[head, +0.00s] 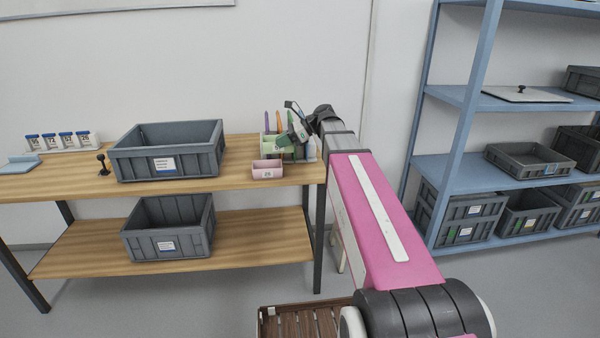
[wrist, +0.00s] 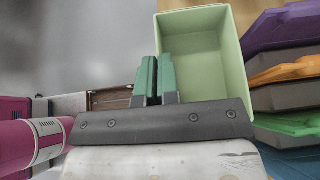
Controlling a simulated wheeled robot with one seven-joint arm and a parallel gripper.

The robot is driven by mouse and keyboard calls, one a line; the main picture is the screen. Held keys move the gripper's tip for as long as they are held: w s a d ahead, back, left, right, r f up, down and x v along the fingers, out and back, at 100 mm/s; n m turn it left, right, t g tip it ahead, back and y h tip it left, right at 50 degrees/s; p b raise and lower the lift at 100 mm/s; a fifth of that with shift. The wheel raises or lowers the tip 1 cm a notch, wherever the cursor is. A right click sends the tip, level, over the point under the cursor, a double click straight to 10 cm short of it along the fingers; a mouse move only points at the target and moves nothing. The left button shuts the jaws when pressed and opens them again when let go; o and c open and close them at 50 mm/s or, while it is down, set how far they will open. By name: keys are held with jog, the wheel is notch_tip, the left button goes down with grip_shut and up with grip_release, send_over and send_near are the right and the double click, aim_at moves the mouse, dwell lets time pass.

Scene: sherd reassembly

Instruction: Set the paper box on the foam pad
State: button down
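A pale green open box, which looks like the paper box, is at the right end of the wooden table in the head view (head: 279,145). In the wrist view the box (wrist: 192,38) shows its empty inside. My gripper (wrist: 156,62) has its green fingers nearly together at the box's left wall, which appears to run between them. In the head view my gripper (head: 301,134) is at the box's right side, partly hidden by my wrist. Whether the box rests or is lifted is unclear. A flat light blue pad (head: 20,166), possibly the foam pad, lies at the table's left end.
A small pink box (head: 267,169) stands in front of the green one. A large grey crate (head: 168,152) fills the middle of the table. A dark knobbed item (head: 103,166) and a row of numbered holders (head: 62,142) are left. Coloured slabs (wrist: 285,75) stand right beside the box.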

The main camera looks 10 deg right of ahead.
jog(key=shift+a, duration=0.15)
jog(key=d+f, duration=0.2)
jog(key=d, duration=0.1)
jog(key=w+d+f, duration=0.1)
jog(key=d+f, duration=0.1)
jog(key=d, duration=0.2)
jog(key=w+d+f, duration=0.1)
jog(key=d+f, duration=0.2)
jog(key=d, duration=0.1)
jog(key=shift+d, duration=0.25)
jog(key=shift+f, duration=1.85)
jog(key=c, duration=1.4)
grip_release()
jog(key=shift+o, duration=0.2)
